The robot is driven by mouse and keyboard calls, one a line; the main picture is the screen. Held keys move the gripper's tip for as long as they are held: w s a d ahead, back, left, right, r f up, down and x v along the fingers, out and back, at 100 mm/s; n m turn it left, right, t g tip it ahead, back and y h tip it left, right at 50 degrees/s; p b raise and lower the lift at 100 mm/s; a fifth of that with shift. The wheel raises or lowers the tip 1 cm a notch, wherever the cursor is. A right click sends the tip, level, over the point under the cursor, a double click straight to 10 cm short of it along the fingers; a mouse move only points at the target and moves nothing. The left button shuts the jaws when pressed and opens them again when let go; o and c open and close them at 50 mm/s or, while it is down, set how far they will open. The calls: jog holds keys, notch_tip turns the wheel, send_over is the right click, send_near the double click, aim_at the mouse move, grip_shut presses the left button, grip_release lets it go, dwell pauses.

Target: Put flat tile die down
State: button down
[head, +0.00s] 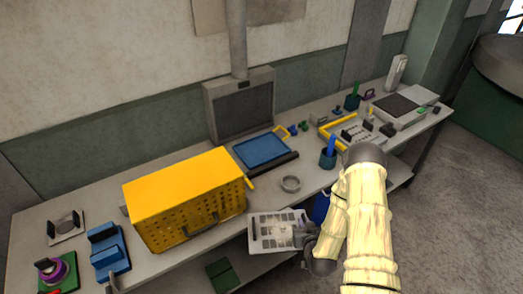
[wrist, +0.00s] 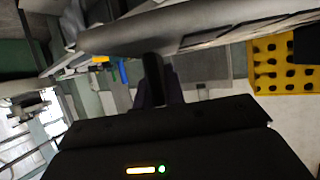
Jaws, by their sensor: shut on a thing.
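The flat tile die (head: 262,244) is a pale grey plate with a grid of small rectangular openings. In the head view it hangs at the bench's front edge, just right of the yellow perforated box. My gripper (head: 310,238) is at the plate's right side, partly hidden by my arm. In the wrist view the die (wrist: 215,26) is seen nearly edge-on across the top, with a dark stem below it. My gripper (wrist: 155,92) is shut on that stem. Whether the plate touches the bench cannot be told.
The yellow box (head: 183,203) fills the bench's left middle. A blue block (head: 107,262) stands left.

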jog(key=w+a+r+n+g+y, duration=0.1)
jog(key=w+a+r, duration=0.4)
jog(key=r, duration=0.7)
jog(key=w+a+r+n+g+y, duration=0.1)
jog(key=w+a+r+n+y, duration=0.3)
jog(key=r, duration=0.8)
jog(key=shift+w+a+y, duration=0.3)
jog(key=shift+w+a, duration=0.15)
jog(key=shift+w, duration=0.75)
